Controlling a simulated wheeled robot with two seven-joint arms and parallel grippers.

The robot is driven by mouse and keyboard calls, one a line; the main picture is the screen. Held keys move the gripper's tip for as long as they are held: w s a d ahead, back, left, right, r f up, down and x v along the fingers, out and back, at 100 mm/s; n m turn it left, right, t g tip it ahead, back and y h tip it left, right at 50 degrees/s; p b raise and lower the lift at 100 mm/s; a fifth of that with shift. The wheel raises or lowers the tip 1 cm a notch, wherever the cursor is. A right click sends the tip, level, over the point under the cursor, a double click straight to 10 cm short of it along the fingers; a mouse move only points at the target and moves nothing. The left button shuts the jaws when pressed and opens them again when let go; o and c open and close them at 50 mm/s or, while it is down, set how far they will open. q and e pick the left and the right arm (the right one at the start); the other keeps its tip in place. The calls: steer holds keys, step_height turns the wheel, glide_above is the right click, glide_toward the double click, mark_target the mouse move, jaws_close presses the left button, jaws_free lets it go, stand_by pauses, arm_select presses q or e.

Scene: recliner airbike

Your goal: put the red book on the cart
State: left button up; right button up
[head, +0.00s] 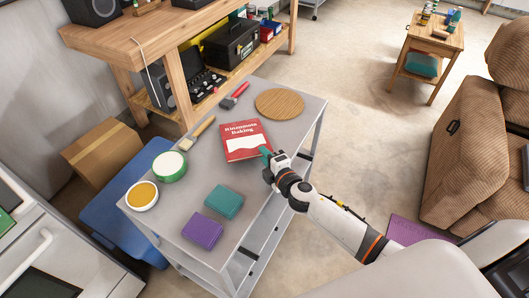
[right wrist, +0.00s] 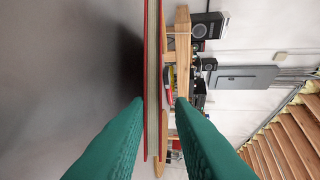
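The red book (head: 246,142) with white lettering and a white lower part lies cover up over the grey top of the cart (head: 245,98). My right gripper (head: 266,154) is at the book's lower right corner, with its green fingers on either side of the edge. In the right wrist view the book (right wrist: 152,70) shows edge-on between the fingertips (right wrist: 160,101). The left finger is close against one cover, and a gap shows beside the right finger. I cannot tell whether the book rests fully flat. My left gripper is not in view.
A workbench (head: 118,40) stands behind; a recliner (head: 480,140) is right.

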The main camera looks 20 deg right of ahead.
steer(key=shift+s+a+r, duration=0.1)
steer(key=shift+s+a, duration=0.05)
steer(key=shift+s, duration=1)
steer(key=shift+s+a, duration=0.15)
steer(key=shift+s, duration=1)
steer(key=shift+s+a+r, duration=0.1)
steer(key=shift+s+a, duration=0.05)
steer(key=shift+s, duration=1)
steer(key=shift+f, duration=0.1)
steer(key=o, duration=0.6)
steer(key=shift+c, duration=0.2)
steer(key=shift+s, duration=0.15)
